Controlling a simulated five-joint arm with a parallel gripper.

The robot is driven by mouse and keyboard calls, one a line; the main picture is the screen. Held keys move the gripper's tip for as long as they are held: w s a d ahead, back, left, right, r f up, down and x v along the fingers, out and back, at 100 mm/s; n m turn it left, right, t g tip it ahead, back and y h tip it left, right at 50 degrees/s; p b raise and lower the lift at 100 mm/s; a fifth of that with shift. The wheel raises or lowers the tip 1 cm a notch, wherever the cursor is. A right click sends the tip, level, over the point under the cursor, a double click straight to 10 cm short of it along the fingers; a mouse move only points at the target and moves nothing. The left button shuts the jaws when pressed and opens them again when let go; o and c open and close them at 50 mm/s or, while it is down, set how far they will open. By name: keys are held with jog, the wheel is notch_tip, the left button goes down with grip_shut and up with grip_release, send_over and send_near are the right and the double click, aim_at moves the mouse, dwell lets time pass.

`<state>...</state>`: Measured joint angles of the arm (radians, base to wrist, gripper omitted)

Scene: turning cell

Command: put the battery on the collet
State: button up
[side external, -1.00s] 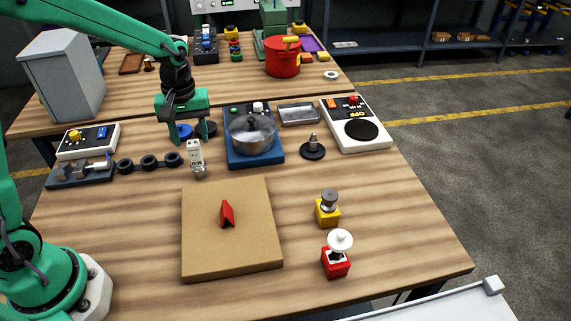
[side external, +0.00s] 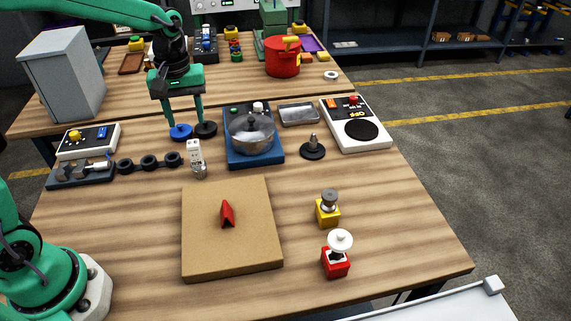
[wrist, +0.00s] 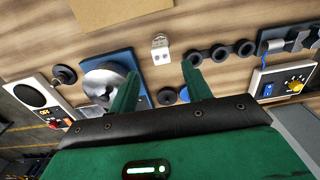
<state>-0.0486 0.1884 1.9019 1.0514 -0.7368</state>
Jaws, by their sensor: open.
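My gripper (side external: 187,122) is open and empty, with its fingers pointing down near a blue disc (side external: 180,132) and a dark disc (side external: 206,129). In the wrist view its two fingers (wrist: 160,70) are spread well apart. No part is clearly recognisable as the battery; a white block with a grey lower end (side external: 196,158) stands upright just in front of the gripper and also shows in the wrist view (wrist: 160,48). I cannot tell which part is the collet; a black spindle on a round base (side external: 312,150) stands right of the pot.
A pot (side external: 251,133) on a blue base stands right of the gripper. Black rings (side external: 148,163) and a fixture (side external: 80,174) lie left. A brown board (side external: 255,245), a yellow block (side external: 327,213) and a red block (side external: 336,265) stand in front. The right front table is clear.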

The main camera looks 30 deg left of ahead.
jog(key=s+d+r+m+t, duration=0.1)
jog(key=s+r+m+t, duration=0.1)
jog(key=s, duration=0.7)
jog(key=s+d+r+m+t, duration=0.1)
jog(key=s+r+m+t, duration=0.2)
jog(key=s+r+m, duration=0.2)
jog(key=shift+s+r+m+t, duration=0.3)
jog(key=shift+s+m, duration=0.7)
jog(key=shift+s, duration=0.85)
